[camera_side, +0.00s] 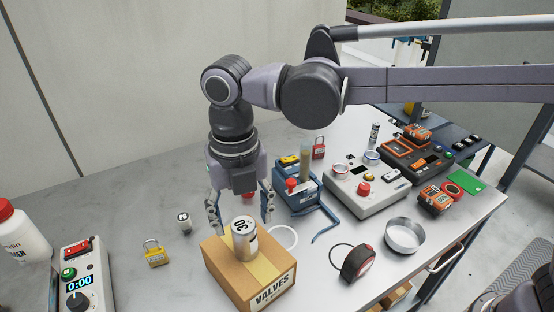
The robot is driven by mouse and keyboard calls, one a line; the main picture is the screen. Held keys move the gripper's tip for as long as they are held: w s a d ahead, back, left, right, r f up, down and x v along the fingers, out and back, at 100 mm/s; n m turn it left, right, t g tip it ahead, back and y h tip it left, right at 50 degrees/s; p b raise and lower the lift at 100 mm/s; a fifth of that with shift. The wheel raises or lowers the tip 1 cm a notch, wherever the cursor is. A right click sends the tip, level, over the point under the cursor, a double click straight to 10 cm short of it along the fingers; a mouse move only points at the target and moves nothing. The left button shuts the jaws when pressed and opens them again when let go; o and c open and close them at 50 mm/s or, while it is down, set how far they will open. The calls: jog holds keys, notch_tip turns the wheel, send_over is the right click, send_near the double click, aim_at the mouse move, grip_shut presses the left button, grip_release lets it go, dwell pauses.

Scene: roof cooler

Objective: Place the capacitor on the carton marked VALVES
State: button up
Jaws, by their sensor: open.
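The capacitor (244,238), a silver can with dark markings reading about "30", stands upright on top of the carton marked VALVES (273,288). The carton is a brown cardboard box with a paler tape strip, at the lower middle of the side view. My gripper (240,218) points down over the carton. Its fingers are open, one on each side of the capacitor's upper part, with visible gaps. The capacitor's underside is hidden, but it appears to rest on the carton top.
A yellow padlock (154,253) and a small cylinder (184,222) lie left of the carton. A control box (82,282) and white bottle (20,233) stand far left. A tape measure (357,263), metal dish (404,236) and grey button box (367,187) are to the right.

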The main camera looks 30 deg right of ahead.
notch_tip(320, 180, up, 5)
jog(key=shift+r, duration=0.2)
jog(key=shift+d+r, duration=0.15)
jog(key=shift+d, duration=0.05)
jog(key=d+f+m+t+y, duration=0.1)
jog(key=d+f+m+t, duration=0.15)
jog(key=d+m, duration=1.6)
jog(key=s+d+f+m+t, duration=0.2)
jog(key=s+d+f+m, duration=0.1)
jog(key=d+m, duration=0.4)
jog(key=s+d+f+m+t+h, duration=0.1)
jog(key=s+d+f+m+t, duration=0.1)
jog(key=d+m, duration=0.5)
notch_tip(320, 180, down, 2)
jog(key=shift+s+d+f+m+t, duration=0.1)
jog(key=shift+s+d+m+t, duration=0.25)
jog(key=shift+s+m, duration=0.5)
